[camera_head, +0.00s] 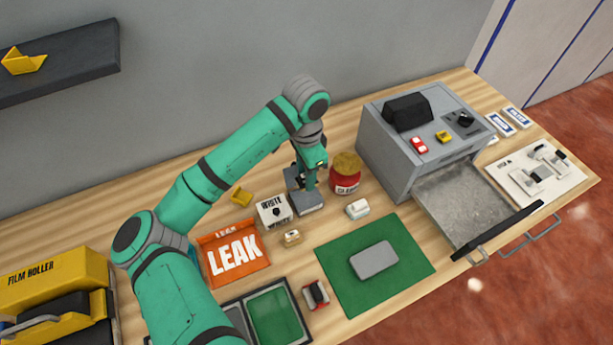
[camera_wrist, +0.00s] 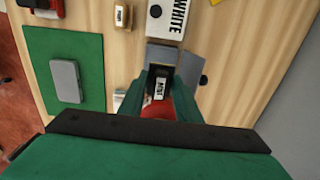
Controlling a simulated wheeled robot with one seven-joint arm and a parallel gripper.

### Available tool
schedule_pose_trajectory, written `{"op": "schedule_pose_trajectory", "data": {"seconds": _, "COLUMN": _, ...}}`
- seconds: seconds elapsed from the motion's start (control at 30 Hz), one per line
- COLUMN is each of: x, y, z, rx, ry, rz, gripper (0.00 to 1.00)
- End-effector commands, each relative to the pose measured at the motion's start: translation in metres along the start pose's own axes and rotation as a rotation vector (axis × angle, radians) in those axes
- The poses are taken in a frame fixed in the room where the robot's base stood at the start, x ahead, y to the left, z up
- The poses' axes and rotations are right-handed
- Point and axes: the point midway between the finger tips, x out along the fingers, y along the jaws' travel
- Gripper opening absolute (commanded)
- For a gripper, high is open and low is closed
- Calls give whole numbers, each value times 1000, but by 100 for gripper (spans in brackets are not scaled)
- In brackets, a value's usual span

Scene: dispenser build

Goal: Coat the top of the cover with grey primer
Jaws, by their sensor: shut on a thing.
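The cover appears to be the grey rounded plate (camera_head: 374,260) lying flat on the green mat (camera_head: 410,235); in the wrist view it is at the left (camera_wrist: 66,81). My gripper (camera_head: 309,181) is away from it, at the back of the bench over a small grey stand (camera_head: 308,203). In the wrist view my gripper (camera_wrist: 160,92) is shut on a dark piece with a white label (camera_wrist: 160,86), whose lettering I cannot read surely. Red shows between the jaws below it; I cannot tell whether it belongs to the held piece. Nothing clearly marks which thing holds grey primer.
A red jar (camera_head: 345,182) stands close right of my gripper, and a WHITE box (camera_head: 273,211) close left. A small white block (camera_head: 357,209) lies between stand and mat. A grey machine (camera_head: 400,150) with its tray pulled out stands right.

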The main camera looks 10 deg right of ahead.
Motion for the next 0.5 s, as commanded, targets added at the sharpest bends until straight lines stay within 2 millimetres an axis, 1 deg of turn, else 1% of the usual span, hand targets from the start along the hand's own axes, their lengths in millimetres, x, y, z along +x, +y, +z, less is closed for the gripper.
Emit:
{"op": "schedule_pose_trajectory", "data": {"seconds": 0.13, "x": 3, "y": 0, "z": 0, "rx": 0, "ry": 0, "rz": 1, "gripper": 11}}
{"op": "schedule_pose_trajectory", "data": {"seconds": 0.23, "x": 9, "y": 0, "z": 0, "rx": 0, "ry": 0, "rz": 1, "gripper": 11}}
{"op": "schedule_pose_trajectory", "data": {"seconds": 0.5, "x": 34, "y": 0, "z": 0, "rx": -1, "ry": 1, "rz": 2, "gripper": 11}}
